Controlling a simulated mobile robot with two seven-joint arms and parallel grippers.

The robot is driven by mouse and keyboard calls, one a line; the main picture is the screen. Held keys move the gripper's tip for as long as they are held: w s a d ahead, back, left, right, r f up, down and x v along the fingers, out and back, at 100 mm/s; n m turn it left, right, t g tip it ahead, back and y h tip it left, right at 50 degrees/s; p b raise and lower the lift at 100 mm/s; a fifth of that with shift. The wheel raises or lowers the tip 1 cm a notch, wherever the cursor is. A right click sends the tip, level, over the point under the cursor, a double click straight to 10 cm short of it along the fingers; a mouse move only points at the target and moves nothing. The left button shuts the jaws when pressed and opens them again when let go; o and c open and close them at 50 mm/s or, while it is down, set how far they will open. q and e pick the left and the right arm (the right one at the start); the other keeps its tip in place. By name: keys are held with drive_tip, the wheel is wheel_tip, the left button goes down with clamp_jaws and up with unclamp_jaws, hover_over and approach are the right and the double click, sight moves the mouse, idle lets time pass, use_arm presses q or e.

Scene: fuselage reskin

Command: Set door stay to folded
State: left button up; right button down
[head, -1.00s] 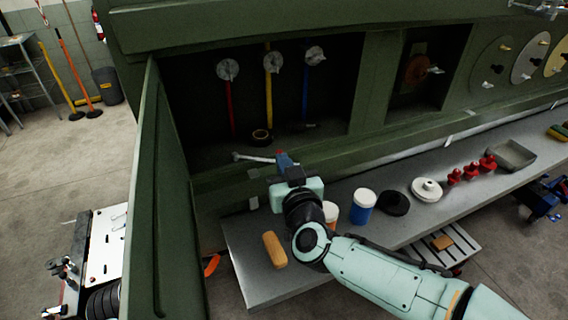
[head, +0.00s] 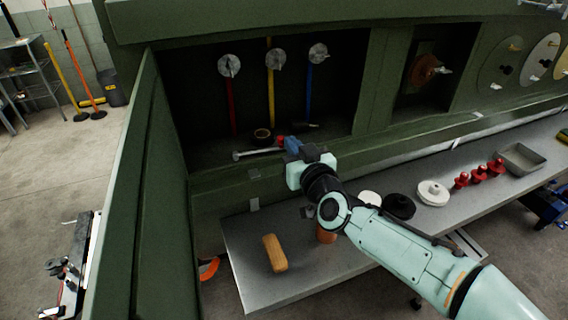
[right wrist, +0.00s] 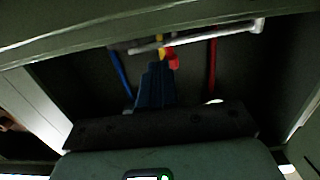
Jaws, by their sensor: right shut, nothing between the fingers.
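A thin silver rod, seemingly the door stay (head: 258,153), lies roughly level along the lower front of the open bay (head: 215,150). A red tip (head: 280,140) shows at its right end, beside my fingers. In the right wrist view the rod (right wrist: 200,37) crosses the top, with the red tip (right wrist: 173,61) just beyond my fingers. My right gripper (head: 292,145) is shut and empty, close to the rod's right end; contact cannot be told. The green door (head: 150,200) stands open at the left. My left gripper is not in view.
Inside the bay are several round fittings with red, yellow and blue strips, and a dark ring (head: 262,135). Below, a grey bench (head: 330,265) holds an orange-brown block (head: 274,252), a white disc (head: 432,193), red knobs (head: 478,174) and a grey tray (head: 522,158).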

drive_tip(key=shift+w, duration=1)
